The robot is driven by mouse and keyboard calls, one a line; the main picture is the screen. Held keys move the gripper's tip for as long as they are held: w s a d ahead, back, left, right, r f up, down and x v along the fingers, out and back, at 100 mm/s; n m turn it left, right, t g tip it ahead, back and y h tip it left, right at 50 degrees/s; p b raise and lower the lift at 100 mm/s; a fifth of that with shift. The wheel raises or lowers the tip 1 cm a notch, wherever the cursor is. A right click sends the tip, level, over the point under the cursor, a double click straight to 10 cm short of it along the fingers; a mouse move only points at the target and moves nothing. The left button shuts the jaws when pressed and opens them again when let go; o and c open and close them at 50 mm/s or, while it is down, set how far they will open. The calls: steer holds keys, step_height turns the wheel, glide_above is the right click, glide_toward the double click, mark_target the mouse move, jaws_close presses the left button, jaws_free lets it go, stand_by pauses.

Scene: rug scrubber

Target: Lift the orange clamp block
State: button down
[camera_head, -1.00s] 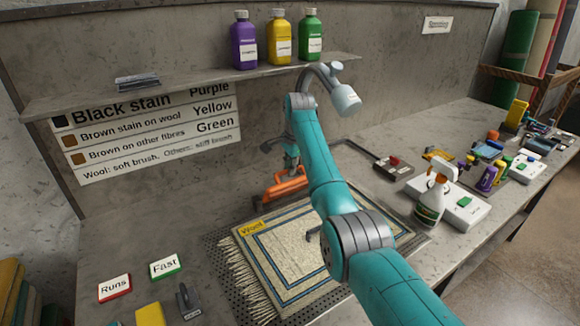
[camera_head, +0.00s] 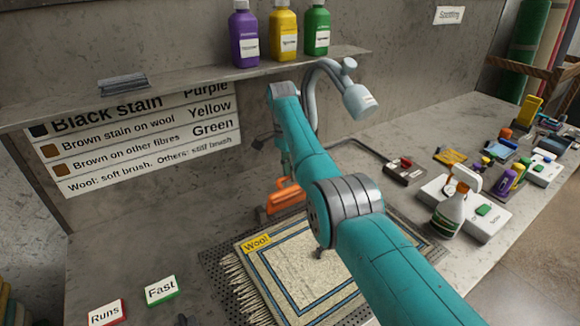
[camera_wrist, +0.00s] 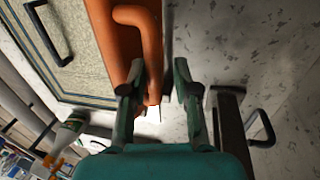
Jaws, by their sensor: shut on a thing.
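The orange clamp block (camera_head: 285,196) is at the back edge of the rug in the head view, partly hidden behind my arm. In the wrist view its orange body and looped handle (camera_wrist: 140,18) fill the upper middle. My gripper (camera_wrist: 159,70) is around the handle's near part, which lies against the left finger. It is shut on the clamp block. Whether the block is clear of the surface cannot be told. My gripper's tips are hidden in the head view.
The cream rug (camera_head: 290,260) with a yellow Wool tag lies on a perforated mat. A spray bottle (camera_head: 452,205) and a white box stand at right. A grey jointed lamp-like fixture (camera_head: 358,100) hangs close behind my arm. The left bench is mostly clear.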

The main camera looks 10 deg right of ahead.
steer(key=shift+w+a+f, duration=0.1)
steer(key=shift+w+a, duration=0.2)
steer(key=shift+w, duration=0.05)
steer(key=c, duration=1.1)
jaws_free()
steer(key=shift+c, duration=0.2)
steer(key=shift+w+f, duration=0.1)
steer(key=shift+w, duration=0.05)
